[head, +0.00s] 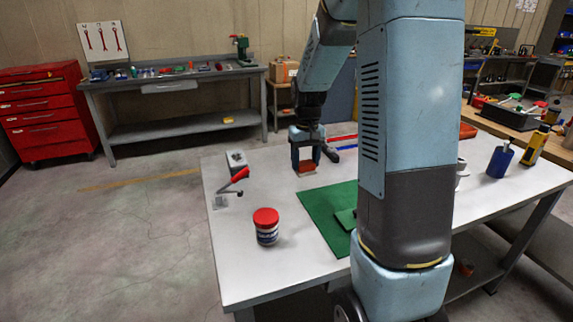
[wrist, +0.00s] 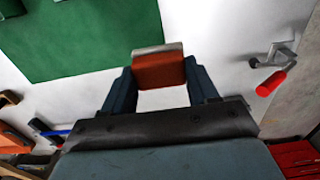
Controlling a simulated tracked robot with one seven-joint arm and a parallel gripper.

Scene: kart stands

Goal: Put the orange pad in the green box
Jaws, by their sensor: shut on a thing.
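The orange pad (wrist: 158,72) has a pale grey edge and sits between the two fingers of my gripper (wrist: 160,82) in the wrist view. My gripper (head: 306,158) is shut on it; in the head view the pad (head: 306,169) shows low between the fingers, close to the white table top. I cannot tell whether it touches the table. A flat green mat (head: 318,208) lies nearer, to the right; it also shows in the wrist view (wrist: 80,35). A small green thing (head: 346,218) on it is partly hidden behind my arm. I cannot make out a green box for certain.
A red-handled clamp (head: 236,182) and a red-lidded jar (head: 266,227) stand on the table's left part. A grey block (head: 236,160) is left of my gripper. A blue bottle (head: 499,160) and a yellow-black bottle (head: 533,146) stand far right.

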